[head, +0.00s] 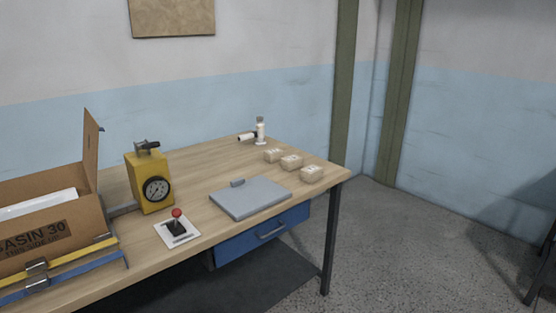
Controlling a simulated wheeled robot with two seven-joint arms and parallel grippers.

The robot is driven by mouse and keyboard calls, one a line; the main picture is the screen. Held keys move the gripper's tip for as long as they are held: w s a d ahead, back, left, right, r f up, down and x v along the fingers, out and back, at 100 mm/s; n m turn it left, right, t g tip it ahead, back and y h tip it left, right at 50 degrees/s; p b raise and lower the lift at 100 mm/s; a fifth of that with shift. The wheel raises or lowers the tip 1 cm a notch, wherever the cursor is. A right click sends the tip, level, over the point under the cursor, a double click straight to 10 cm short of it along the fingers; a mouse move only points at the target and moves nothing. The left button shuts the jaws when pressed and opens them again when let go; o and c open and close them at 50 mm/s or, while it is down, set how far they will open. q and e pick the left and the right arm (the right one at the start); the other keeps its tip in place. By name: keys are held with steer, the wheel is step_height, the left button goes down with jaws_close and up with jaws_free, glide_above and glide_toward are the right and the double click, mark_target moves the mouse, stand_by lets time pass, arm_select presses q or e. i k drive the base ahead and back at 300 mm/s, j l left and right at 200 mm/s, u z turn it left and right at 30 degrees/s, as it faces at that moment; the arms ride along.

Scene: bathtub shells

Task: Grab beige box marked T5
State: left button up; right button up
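Three small beige boxes sit in a row near the right end of the wooden table (205,217). One is at the back (273,156), one in the middle (291,162) and one at the front (312,174), close to the table's right edge. Each seems to have a pale marking on it, too small to read, so I cannot tell which is T5. Neither of my grippers is in the head view.
A grey flat plate (250,198) lies left of the boxes. A white bottle (260,131) stands behind them. A yellow gauge unit (150,182), a red-knobbed lever (177,226) and an open cardboard box (45,220) stand left.

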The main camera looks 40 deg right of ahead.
mark_target(293, 162)
steer(key=i+l+z, duration=0.2)
steer(key=z, duration=0.65)
steer(key=i+z, duration=0.3)
steer(key=i, duration=0.2)
steer(key=i+z, duration=0.3)
steer(key=i, duration=0.2)
steer(key=i+j, duration=0.1)
steer(key=i, duration=0.5)
